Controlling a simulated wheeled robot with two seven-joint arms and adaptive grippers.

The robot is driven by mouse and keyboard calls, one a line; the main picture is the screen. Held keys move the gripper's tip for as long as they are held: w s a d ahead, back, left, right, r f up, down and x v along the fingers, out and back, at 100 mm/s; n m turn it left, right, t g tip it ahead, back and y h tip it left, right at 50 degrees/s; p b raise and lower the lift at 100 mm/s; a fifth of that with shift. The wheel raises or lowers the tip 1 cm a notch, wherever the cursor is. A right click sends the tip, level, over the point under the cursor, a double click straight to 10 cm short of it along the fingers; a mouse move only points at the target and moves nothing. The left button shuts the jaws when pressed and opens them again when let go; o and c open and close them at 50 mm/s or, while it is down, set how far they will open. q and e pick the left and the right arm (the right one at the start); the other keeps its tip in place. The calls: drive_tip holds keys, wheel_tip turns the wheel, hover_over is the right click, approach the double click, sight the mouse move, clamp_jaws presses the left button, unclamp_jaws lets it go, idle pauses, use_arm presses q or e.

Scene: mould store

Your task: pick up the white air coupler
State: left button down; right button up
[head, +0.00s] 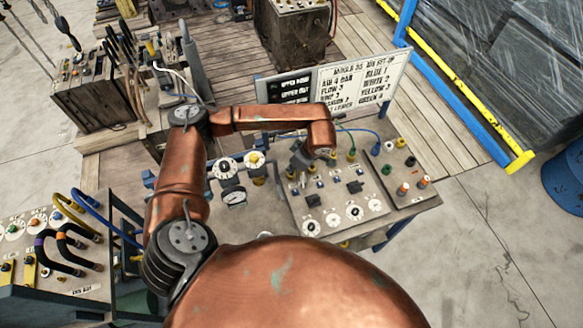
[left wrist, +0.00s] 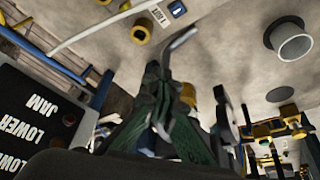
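My left gripper (head: 305,156) is low over the bench panel (head: 296,208) in the head view, beyond the end of my copper arm. In the left wrist view its dark green-grey fingers (left wrist: 165,95) stand close together, and a grey bent rod (left wrist: 181,39) shows just past their tips. I cannot tell whether they hold anything. A pale grey-white round fitting (left wrist: 290,42) shows at the upper right of the left wrist view, apart from the fingers. My right gripper is not in view.
A lettered sign board (head: 365,80) stands behind the panel. Pressure gauges (head: 235,198) sit left of it, and orange-tipped fittings (head: 403,189) at its right. A blue hose (head: 372,133) loops at the back. A hose rack (head: 60,250) stands left.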

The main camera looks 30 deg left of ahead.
use_arm(q)
drive_tip(key=s+d+r+b, duration=0.1)
drive_tip(key=s+d+r, duration=0.2)
drive_tip(key=s, duration=0.4)
drive_tip(key=shift+d+r+b, duration=0.35)
drive_tip(key=shift+d+b, duration=0.05)
drive_tip(key=shift+d, duration=0.45)
drive_tip(key=c, duration=2.6)
unclamp_jaws()
drive_tip(key=shift+s, duration=0.1)
drive_tip(key=shift+c, duration=0.2)
drive_tip(key=o, duration=2.1)
drive_tip(key=shift+r, duration=0.1)
